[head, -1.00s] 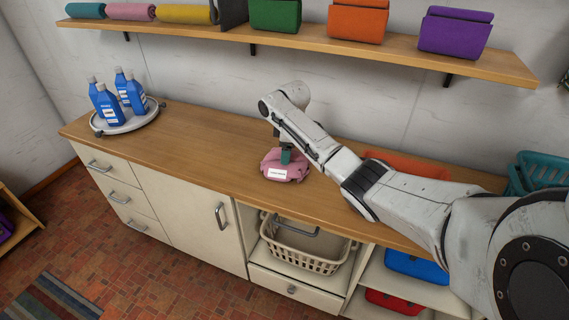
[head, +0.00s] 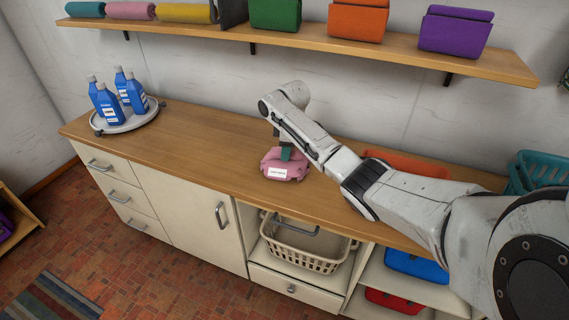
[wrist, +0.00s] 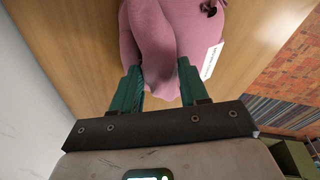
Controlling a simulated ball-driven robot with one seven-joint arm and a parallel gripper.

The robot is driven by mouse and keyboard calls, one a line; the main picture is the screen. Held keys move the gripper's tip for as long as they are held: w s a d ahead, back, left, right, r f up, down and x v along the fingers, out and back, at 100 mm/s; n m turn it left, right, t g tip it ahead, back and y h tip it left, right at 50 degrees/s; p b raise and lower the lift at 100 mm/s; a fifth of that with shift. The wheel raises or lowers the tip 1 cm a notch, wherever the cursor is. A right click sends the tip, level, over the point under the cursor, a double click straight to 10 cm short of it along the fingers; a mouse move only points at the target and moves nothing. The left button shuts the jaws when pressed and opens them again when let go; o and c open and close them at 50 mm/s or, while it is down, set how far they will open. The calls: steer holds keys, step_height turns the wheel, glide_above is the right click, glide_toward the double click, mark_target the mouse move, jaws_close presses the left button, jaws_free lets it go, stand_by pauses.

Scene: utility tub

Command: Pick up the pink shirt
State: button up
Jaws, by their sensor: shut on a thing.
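The pink shirt (head: 289,168) is a soft folded bundle with a white label, on the wooden counter (head: 215,150). It also shows in the wrist view (wrist: 165,35), at the top, with the label on its right side. My gripper (head: 287,153) points down onto the shirt from above. In the wrist view its two green fingers (wrist: 160,75) are shut on a part of the shirt between them. The fingertips are partly hidden by the cloth. I cannot tell whether the shirt's underside is clear of the counter.
A round tray (head: 126,125) with several blue bottles (head: 108,104) stands at the counter's left end. An orange item (head: 408,166) lies behind my arm, and a teal basket (head: 540,172) stands at the right. A shelf (head: 300,42) with rolled and folded cloths runs above. The counter between tray and shirt is clear.

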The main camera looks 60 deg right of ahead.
steer(key=shift+r, duration=0.15)
jaws_close()
steer(key=shift+r, duration=0.6)
steer(key=s+a+r+p, duration=0.7)
steer(key=s+a+r, duration=0.2)
steer(key=a+r, duration=0.1)
steer(key=shift+s+r+p, duration=0.3)
steer(key=shift+r, duration=0.45)
steer(key=shift+a+f, duration=0.1)
